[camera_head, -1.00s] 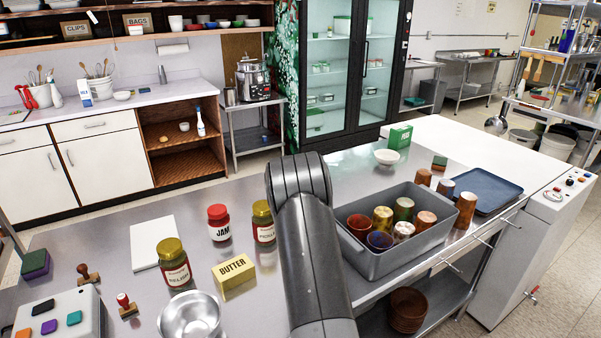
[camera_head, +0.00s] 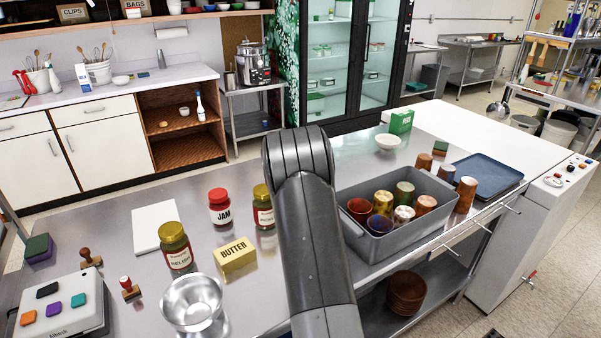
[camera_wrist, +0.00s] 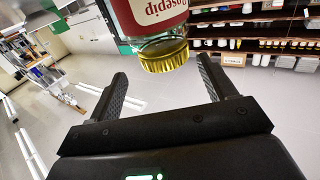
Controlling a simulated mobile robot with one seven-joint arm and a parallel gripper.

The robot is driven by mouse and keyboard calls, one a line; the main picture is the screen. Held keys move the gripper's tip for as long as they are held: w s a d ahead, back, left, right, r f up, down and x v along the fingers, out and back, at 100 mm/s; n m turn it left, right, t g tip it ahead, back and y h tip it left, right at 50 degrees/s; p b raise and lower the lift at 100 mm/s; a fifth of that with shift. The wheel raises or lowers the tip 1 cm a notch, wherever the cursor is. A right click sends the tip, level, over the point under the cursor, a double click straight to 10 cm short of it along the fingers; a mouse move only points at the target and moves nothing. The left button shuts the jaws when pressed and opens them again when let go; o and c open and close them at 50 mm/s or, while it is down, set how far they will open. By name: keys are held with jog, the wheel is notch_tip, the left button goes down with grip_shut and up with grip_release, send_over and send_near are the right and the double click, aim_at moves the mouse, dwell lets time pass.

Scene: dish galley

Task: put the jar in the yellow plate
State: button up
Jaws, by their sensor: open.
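In the wrist view, a jar (camera_wrist: 163,52) with a gold lid and a red label stands out at the top, lid down in the picture, its far part cut off. My gripper (camera_wrist: 162,76) is open, with the lid near the gap between its fingertips; no grip shows. In the head view, my arm hides the gripper. On the steel counter are a red-lidded jam jar (camera_head: 220,207), a gold-lidded relish jar (camera_head: 175,249) and another gold-lidded jar (camera_head: 263,207) partly behind my arm. I see no yellow plate.
A butter box (camera_head: 234,257) and a metal bowl (camera_head: 192,300) stand near the jars. A grey bin (camera_head: 375,248) with several cups is right of my arm. A blue tray (camera_head: 488,176) and white bowl (camera_head: 388,141) lie beyond. A white sheet (camera_head: 155,226) lies left.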

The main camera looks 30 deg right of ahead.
jog(key=s+a+r+n+g+y, duration=0.15)
jog(key=s+a+r+y, duration=0.35)
jog(key=s+a, duration=0.55)
jog(key=s+a+r+n+g+y, duration=0.1)
jog(key=s+a+r+g+y, duration=0.15)
jog(key=s+a+r, duration=0.75)
jog(key=s+a+f+n+g, duration=0.1)
jog(key=s+a, duration=0.3)
jog(key=s, duration=0.4)
jog(key=s+a+f+n+g+y, duration=0.1)
jog(key=s+a+g, duration=0.2)
jog(key=s, duration=0.6)
jog(key=s+a+f+n+g, duration=0.1)
jog(key=s+a, duration=0.5)
jog(key=s, duration=0.3)
jog(key=shift+s+f+n+g+y, duration=0.2)
jog(key=shift+f+n+g+y, duration=0.15)
jog(key=shift+f+g, duration=0.05)
